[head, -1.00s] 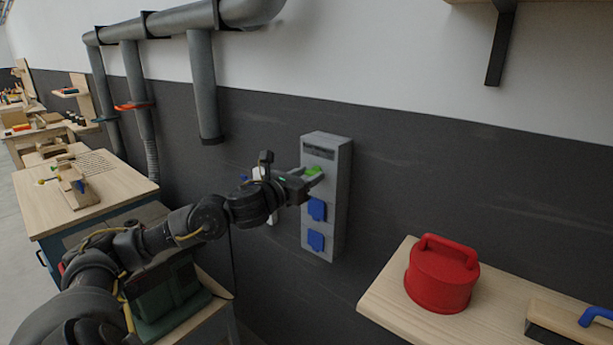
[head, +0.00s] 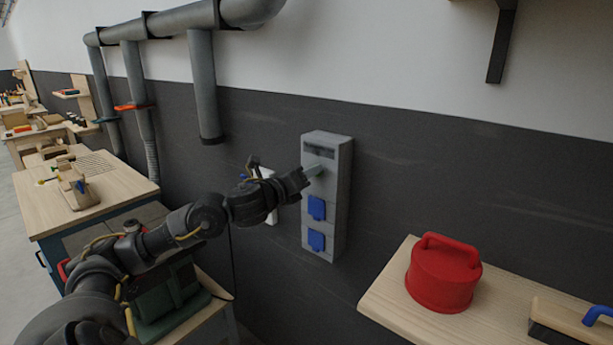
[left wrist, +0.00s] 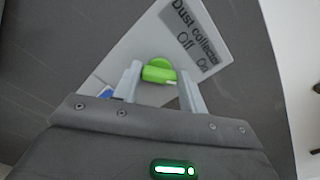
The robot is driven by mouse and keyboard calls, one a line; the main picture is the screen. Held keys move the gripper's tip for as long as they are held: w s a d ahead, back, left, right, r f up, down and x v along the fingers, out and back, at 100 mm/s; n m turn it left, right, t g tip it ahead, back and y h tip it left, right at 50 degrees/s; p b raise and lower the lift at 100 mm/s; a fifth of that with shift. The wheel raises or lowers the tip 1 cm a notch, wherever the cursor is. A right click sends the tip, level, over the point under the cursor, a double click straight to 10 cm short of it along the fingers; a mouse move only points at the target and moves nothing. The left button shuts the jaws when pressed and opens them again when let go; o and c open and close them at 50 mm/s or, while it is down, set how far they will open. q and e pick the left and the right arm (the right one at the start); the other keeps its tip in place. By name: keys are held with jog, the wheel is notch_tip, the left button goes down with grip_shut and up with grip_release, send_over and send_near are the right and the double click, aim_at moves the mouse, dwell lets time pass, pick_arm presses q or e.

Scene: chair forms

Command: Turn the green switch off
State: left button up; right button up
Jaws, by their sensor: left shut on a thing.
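The green switch (left wrist: 159,73) shows in the left wrist view on a grey wall box. A label on the box (left wrist: 212,58) reads "Dust collector", "Off" and "On". My left gripper (left wrist: 163,85) has one finger on each side of the switch and is shut on it. In the head view my left gripper (head: 314,171) is at the upper part of the grey box (head: 343,200) and hides the switch. My right gripper is not in view.
Two blue socket covers (head: 317,208) are on the box below the gripper. A red container (head: 442,274) stands on a wooden shelf (head: 385,301) at the right. Grey pipes (head: 205,90) run along the wall at the upper left.

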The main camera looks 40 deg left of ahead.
pick_arm(q)
jog(key=n+p, duration=0.3)
jog(key=n, duration=0.7)
jog(key=shift+a+f+n, duration=0.1)
jog(key=shift+f+n, duration=0.05)
jog(key=shift+n, duration=0.25)
jog(key=shift+f, duration=0.1)
jog(key=o, duration=1)
